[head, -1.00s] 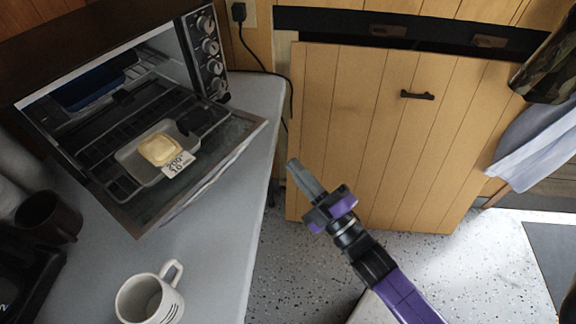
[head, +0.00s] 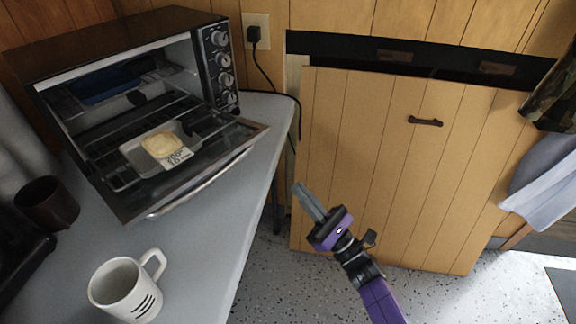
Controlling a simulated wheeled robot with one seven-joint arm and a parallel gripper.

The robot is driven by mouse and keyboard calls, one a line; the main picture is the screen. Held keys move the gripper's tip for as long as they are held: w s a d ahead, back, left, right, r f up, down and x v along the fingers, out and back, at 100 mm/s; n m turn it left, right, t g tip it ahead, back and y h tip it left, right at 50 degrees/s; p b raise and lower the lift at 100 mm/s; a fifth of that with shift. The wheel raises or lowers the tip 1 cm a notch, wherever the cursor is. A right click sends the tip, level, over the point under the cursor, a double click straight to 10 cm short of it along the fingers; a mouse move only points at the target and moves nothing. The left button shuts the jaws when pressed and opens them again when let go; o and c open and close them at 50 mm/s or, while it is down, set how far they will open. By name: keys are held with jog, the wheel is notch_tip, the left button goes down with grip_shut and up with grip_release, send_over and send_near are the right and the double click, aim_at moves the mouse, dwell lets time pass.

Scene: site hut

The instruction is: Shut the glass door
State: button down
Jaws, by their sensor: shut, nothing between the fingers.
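A toaster oven (head: 130,22) stands at the back left of the grey counter. Its glass door (head: 250,132) is folded down and open, with a metal handle (head: 205,185) along its front edge. A metal tray (head: 130,149) holding a yellow block (head: 161,146) and a paper label (head: 177,158) rests over the open door. My gripper (head: 305,194) is shut and empty. It is to the right of the oven door, out past the counter's edge, and touches nothing that I can see.
A white mug (head: 118,290) stands at the front of the counter (head: 205,240), a dark mug (head: 47,203) at its left. A wooden panel (head: 380,150) leans open behind my gripper. Speckled floor (head: 270,280) lies right of the counter.

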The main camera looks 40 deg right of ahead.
jog(key=s+r+p+x, duration=0.1)
jog(key=r+p+x, duration=0.1)
jog(key=x, duration=1)
jog(key=shift+s+r, duration=0.2)
jog(key=shift+r, duration=0.05)
jog(key=shift+d+r, duration=0.1)
jog(key=shift+r, duration=0.05)
